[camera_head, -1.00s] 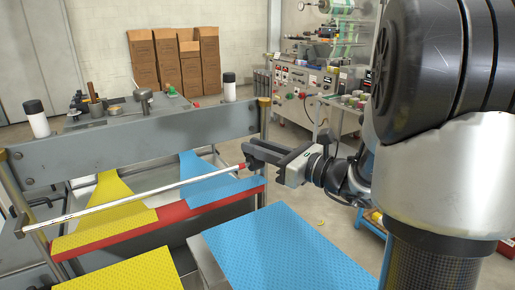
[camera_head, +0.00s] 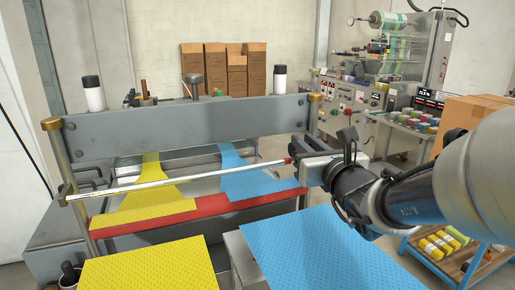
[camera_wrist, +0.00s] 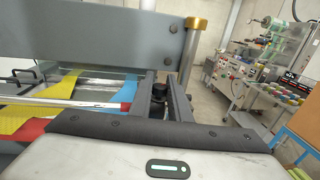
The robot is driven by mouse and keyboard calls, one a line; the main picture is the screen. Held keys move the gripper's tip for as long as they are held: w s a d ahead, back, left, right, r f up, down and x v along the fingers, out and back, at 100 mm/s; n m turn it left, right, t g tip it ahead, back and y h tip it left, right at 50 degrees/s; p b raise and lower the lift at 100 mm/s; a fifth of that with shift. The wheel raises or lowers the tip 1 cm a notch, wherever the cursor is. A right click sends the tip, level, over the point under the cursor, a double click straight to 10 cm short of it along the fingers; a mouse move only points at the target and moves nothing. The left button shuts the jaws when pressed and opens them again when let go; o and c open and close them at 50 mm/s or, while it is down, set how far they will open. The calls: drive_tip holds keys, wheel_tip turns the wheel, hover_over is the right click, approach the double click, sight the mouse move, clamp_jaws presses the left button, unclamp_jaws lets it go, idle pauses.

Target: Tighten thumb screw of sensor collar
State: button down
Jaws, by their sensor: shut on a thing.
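A dark sensor collar with a black thumb screw (camera_wrist: 157,88) shows in the wrist view, between my two fingers. Its details are too small and dark to tell. My gripper (camera_wrist: 160,80) is shut on the thumb screw beside the right post; in the head view my gripper (camera_head: 303,150) hides most of the collar. A pale rod (camera_head: 170,181) with a red end crosses the machine front and ends just left of my gripper. It also shows in the wrist view (camera_wrist: 65,103).
A grey crossbeam (camera_head: 200,123) spans two brass-capped posts close behind my gripper. Yellow cloth (camera_head: 150,265) and blue cloth (camera_head: 325,250) lie in front, with a red bar (camera_head: 225,205) behind. A blue trolley (camera_head: 440,262) stands at right.

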idle(0.3)
drive_tip(key=c, duration=1.7)
unclamp_jaws()
drive_tip(key=shift+o, duration=0.2)
drive_tip(key=shift+s, duration=0.15)
drive_tip(key=shift+s+d, duration=0.1)
drive_tip(key=shift+s, duration=0.2)
drive_tip(key=s+d+b, duration=0.3)
drive_tip(key=s+b, duration=0.5)
drive_tip(key=s, duration=0.8)
drive_tip(key=shift+s, duration=0.15)
